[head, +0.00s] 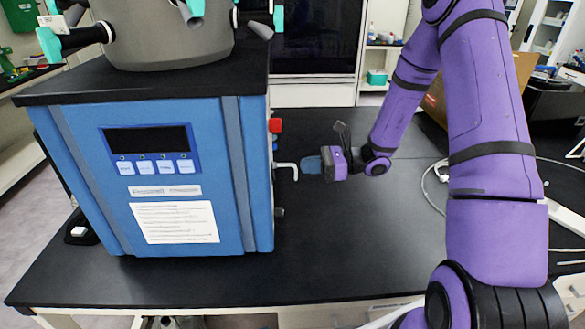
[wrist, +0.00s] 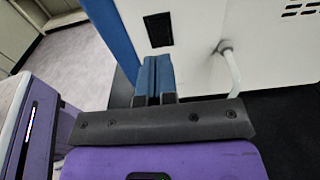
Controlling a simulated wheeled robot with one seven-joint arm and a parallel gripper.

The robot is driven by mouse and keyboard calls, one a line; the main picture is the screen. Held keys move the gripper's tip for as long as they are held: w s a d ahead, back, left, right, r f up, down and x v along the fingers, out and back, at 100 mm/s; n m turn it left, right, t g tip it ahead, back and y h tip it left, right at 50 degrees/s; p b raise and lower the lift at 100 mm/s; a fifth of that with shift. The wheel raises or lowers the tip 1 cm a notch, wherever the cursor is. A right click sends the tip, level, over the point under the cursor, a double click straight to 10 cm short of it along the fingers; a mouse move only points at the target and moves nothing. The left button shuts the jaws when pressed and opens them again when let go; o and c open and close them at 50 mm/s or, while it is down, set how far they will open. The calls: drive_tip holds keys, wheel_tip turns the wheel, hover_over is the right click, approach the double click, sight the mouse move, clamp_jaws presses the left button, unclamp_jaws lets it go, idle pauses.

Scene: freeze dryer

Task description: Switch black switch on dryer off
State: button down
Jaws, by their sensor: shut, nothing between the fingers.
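The blue freeze dryer (head: 255,190) stands on the black bench, its front panel facing the head camera. In the wrist view its white side panel (wrist: 195,55) carries a black rectangular switch (wrist: 158,29). Which way the switch is tipped is too small to tell. The switch is hidden in the head view. My gripper (head: 310,165) is to the right of the dryer's side, pointing at it with a gap between. Its blue fingers (wrist: 155,68) are shut together and empty. In the wrist view their tips lie just below the switch in the picture.
A white bent pipe (head: 287,168) sticks out of the dryer's side close to my fingertips; in the wrist view it is right of them (wrist: 231,68). A red knob (head: 275,126) is above it. The bench top (head: 330,235) in front of my gripper is clear. White cables (head: 435,180) lie further right.

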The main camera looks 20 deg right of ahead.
drive_tip(key=v, duration=0.6)
drive_tip(key=shift+d, duration=0.4)
drive_tip(key=shift+s+r, duration=0.1)
drive_tip(key=s+a+r+n+g+h, duration=0.3)
drive_tip(key=s+a+r+n+h, duration=0.1)
drive_tip(key=s+r+n, duration=0.25)
drive_tip(key=s+a+r+n+g+h, duration=0.3)
drive_tip(key=s+r+n+g, duration=0.15)
drive_tip(key=r, duration=0.25)
drive_tip(key=s+d+r+n+t+h, duration=0.2)
drive_tip(key=s+r+n+t+h, duration=0.5)
drive_tip(key=s, duration=0.8)
drive_tip(key=shift+s+d+r+n+h, duration=0.35)
drive_tip(key=shift+r+n+h, duration=0.85)
drive_tip(key=shift+r+n, duration=0.75)
